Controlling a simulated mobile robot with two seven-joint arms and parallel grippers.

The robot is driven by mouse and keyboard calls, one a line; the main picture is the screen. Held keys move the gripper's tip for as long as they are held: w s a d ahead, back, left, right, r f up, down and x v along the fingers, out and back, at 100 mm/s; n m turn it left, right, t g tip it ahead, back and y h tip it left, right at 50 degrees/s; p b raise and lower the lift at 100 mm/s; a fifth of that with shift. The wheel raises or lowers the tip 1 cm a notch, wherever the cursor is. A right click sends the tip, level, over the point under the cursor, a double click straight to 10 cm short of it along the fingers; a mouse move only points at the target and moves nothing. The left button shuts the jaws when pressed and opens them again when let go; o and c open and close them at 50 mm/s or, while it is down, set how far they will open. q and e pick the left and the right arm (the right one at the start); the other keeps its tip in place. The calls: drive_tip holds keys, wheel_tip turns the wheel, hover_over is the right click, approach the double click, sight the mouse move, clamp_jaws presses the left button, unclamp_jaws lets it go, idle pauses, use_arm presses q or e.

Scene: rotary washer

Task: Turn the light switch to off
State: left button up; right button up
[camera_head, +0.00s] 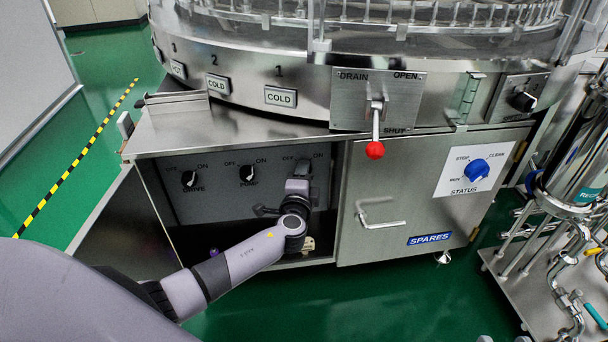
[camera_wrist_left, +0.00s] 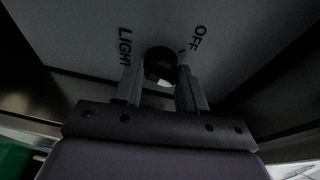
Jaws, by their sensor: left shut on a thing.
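The light switch is a round black knob (camera_wrist_left: 160,57) in the left wrist view, set on a grey panel between the printed words LIGHT and OFF. My left gripper (camera_wrist_left: 160,82) has one finger on each side of this knob and is shut on it. The way the knob points is too dark to tell. In the head view my left gripper (camera_head: 297,186) reaches into the open cabinet and hides the knob at the right end of the switch panel (camera_head: 218,200). My right gripper does not show.
Two other black knobs, DRIVE (camera_head: 189,179) and PUMP (camera_head: 247,174), sit to the left on the panel. The cabinet door (camera_head: 400,190) with a handle is to the right. A red-tipped drain lever (camera_head: 375,149) hangs above. Green floor is clear at left.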

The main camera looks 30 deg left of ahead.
use_arm(q)
drive_tip(key=n, duration=0.3)
drive_tip(key=n+t+y, duration=0.1)
drive_tip(key=n, duration=0.3)
drive_tip(key=n+t+y, duration=0.1)
drive_tip(key=n, duration=0.2)
drive_tip(key=shift+d+f+n, duration=0.1)
drive_tip(key=shift+f+n, duration=0.3)
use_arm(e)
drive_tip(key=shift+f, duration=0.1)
use_arm(q)
drive_tip(key=shift+n, duration=0.3)
drive_tip(key=o, duration=1.1)
drive_tip(key=shift+r+y, duration=0.1)
drive_tip(key=shift+y, duration=0.2)
drive_tip(key=shift+c, duration=0.2)
drive_tip(key=p+v, duration=0.1)
drive_tip(key=v, duration=0.6)
drive_tip(key=shift+p, duration=0.3)
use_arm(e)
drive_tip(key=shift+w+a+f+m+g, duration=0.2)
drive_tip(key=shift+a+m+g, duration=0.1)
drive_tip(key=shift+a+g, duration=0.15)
use_arm(q)
drive_tip(key=shift+s, duration=0.1)
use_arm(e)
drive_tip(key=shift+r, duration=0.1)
